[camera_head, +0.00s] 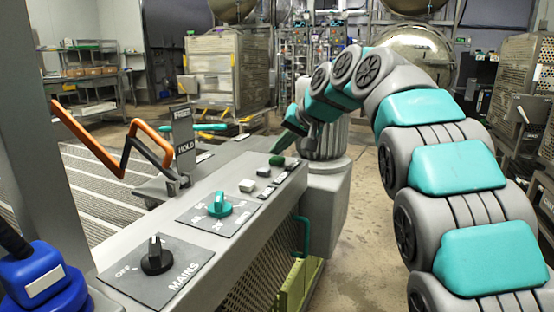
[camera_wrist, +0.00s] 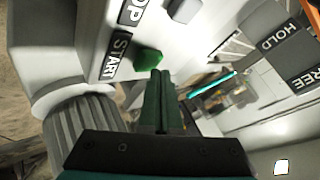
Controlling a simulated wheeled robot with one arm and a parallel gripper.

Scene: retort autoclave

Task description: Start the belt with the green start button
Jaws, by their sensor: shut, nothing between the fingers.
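The green start button (camera_head: 277,160) sits at the far end of the grey sloped console (camera_head: 215,180). In the wrist view the button (camera_wrist: 148,58) is beside a black START label (camera_wrist: 115,56). My gripper (camera_wrist: 160,73) is shut and empty, its two dark green fingers pressed together. Its tips are at the lower right edge of the button in the wrist view, very close to it; I cannot tell whether they touch. In the head view my gripper (camera_head: 279,147) comes down just above the button, partly hidden by my arm.
A grey button (camera_wrist: 184,9) with a partly cut-off label is next to the green one. Nearer on the console are a teal knob (camera_head: 219,205) and a black MAINS knob (camera_head: 157,256). An orange lever (camera_head: 92,142) and FREE/HOLD plate (camera_head: 183,145) stand left.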

